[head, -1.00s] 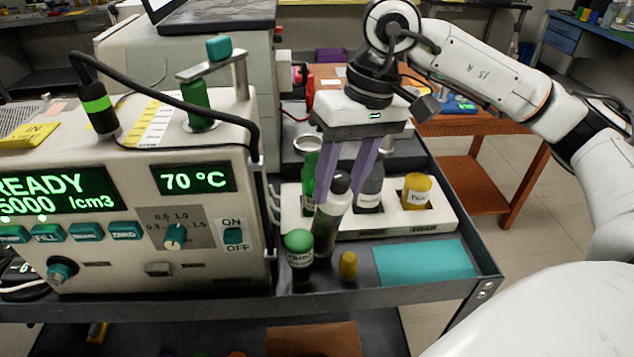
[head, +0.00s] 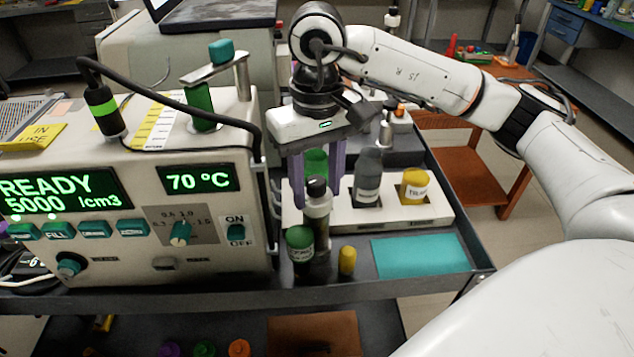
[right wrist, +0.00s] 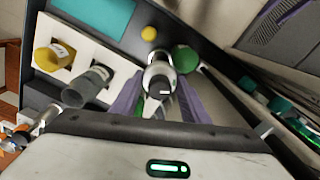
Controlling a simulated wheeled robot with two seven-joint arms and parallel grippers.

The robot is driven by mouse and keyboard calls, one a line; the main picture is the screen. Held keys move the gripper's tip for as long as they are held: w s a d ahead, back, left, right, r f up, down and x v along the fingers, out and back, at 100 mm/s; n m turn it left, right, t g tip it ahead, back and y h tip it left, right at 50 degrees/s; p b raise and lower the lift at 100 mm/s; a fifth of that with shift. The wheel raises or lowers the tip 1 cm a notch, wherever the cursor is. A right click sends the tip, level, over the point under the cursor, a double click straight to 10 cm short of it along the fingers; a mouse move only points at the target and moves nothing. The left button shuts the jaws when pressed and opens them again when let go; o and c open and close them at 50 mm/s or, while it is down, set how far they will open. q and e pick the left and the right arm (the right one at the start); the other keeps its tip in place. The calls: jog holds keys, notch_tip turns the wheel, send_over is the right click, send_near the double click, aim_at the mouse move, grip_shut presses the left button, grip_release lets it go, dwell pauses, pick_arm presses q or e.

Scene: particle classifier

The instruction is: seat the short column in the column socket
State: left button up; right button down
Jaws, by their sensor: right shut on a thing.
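My right gripper (head: 317,203) points down over the cart and is shut on a slim grey cylinder with a black top (head: 317,215). The cylinder also shows between the purple fingers in the right wrist view (right wrist: 158,76). It stands about upright behind the green-capped bottle; its lower end is hidden. I cannot tell surely whether it is the short column. A green column (head: 201,105) stands on the instrument under a metal clamp arm (head: 213,68). I cannot make out an empty column socket. My left gripper is not in view.
The white rack (head: 398,215) holds a grey bottle (head: 368,177) and a yellow bottle (head: 414,187). The green-capped bottle (head: 300,243) and a small yellow vial (head: 347,261) stand in front. A teal mat (head: 420,256) lies clear at right. The instrument (head: 215,252) stands close on the left.

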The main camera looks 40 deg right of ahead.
jog(key=shift+f, duration=0.1)
jog(key=c, duration=1)
grip_release()
